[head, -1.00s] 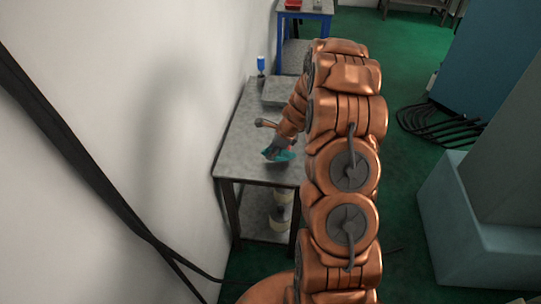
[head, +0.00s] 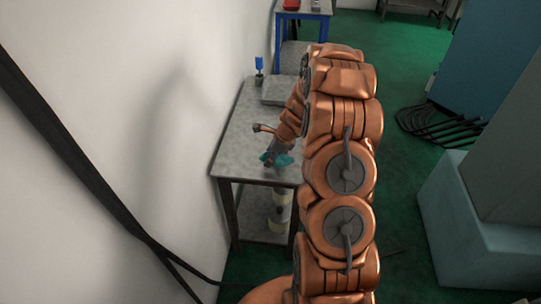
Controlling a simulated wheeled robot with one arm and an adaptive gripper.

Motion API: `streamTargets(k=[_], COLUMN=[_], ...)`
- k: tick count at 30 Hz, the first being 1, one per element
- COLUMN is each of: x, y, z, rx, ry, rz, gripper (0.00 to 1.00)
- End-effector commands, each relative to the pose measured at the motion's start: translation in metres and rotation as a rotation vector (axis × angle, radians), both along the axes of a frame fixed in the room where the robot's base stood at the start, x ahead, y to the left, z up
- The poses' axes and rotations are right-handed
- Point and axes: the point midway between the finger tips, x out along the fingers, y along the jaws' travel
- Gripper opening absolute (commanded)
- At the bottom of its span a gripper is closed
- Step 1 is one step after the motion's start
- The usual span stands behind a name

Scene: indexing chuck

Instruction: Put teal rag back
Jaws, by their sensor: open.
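The teal rag (head: 283,160) lies on the near part of the grey metal table, close to its front edge. My gripper (head: 268,159) is low over the tabletop at the rag, with its fingers pointing down. It is open. The gripper and my arm cover part of the rag, and I cannot tell whether the fingers touch it.
The grey table (head: 232,150) stands against the white wall, with a lower shelf holding pale cylindrical items (head: 280,208). A blue bottle (head: 259,65) and a flat grey plate (head: 278,90) are at its far end. A blue table (head: 318,15) with a red tray (head: 291,5) stands beyond.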

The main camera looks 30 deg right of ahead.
Motion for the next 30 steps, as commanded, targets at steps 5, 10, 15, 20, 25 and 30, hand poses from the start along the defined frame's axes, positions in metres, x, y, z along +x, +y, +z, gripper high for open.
streamTargets(k=[5, 10, 15, 20, 25, 30], x=[-0.001, -0.006, -0.013, -0.022, -0.030, -0.037], y=[-0.001, -0.005, -0.010, -0.015, -0.021, -0.025], z=[0.003, 0.016, 0.039, 0.060, 0.083, 0.101], rx=[-0.001, -0.001, -0.003, -0.001, -0.004, -0.001], ry=[-0.001, -0.001, -0.004, -0.003, -0.003, -0.003], rz=[0.000, 0.001, -0.001, 0.000, 0.000, -0.002], gripper=[0.60, 0.60, 0.60, 0.60, 0.60, 0.60])
